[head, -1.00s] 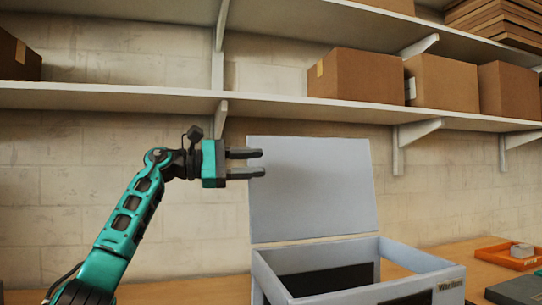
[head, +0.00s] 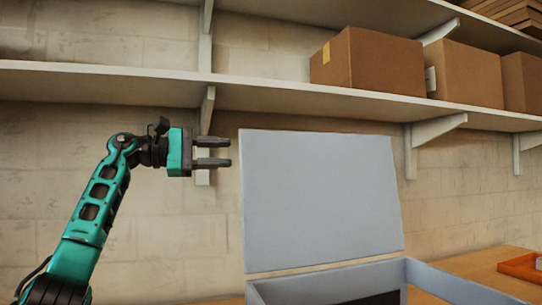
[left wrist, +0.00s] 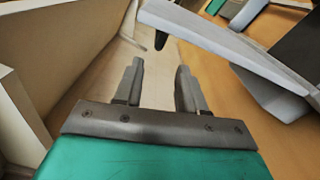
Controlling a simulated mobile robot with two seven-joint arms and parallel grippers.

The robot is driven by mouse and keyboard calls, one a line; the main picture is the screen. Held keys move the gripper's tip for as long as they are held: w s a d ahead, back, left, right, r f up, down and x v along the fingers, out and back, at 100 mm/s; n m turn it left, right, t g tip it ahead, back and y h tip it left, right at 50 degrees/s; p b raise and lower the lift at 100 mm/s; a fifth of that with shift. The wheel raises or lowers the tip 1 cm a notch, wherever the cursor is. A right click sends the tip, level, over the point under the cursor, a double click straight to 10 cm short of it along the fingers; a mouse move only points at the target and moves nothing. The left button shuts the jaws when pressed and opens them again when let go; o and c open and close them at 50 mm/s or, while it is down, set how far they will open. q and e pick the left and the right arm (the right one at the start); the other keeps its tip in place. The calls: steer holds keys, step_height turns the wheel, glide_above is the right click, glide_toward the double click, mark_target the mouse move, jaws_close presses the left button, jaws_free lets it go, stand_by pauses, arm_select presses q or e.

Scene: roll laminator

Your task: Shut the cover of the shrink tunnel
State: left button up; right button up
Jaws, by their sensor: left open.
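The shrink tunnel's cover (head: 320,200) is a flat light-grey panel standing open, almost upright, at the back of the tunnel's open box-like body (head: 330,283). The body's lower part is cut off by the head view's bottom edge. My left gripper (head: 228,153) is open and empty, level with the upper part of the cover and just left of its left edge, with a small gap in the picture. In the left wrist view the open fingers (left wrist: 160,76) have nothing between them, and a pale grey panel edge (left wrist: 215,42) passes ahead and to the right.
A long shelf (head: 270,90) with cardboard boxes (head: 368,62) runs along the wall above the cover, held by brackets (head: 411,150). An orange tray (head: 520,268) sits on the wooden table at right.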

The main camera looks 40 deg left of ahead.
mark_target(272, 152)
arm_select(q)
steer(key=p+x, duration=0.2)
steer(key=x, duration=1.1)
steer(key=shift+a+r+p, duration=0.1)
steer(key=shift+a+p, duration=0.05)
steer(key=shift+p, duration=0.25)
steer(key=shift+c, duration=0.5)
steer(key=c, duration=0.6)
steer(key=shift+r, duration=0.1)
jaws_close()
steer(key=shift+a, duration=0.1)
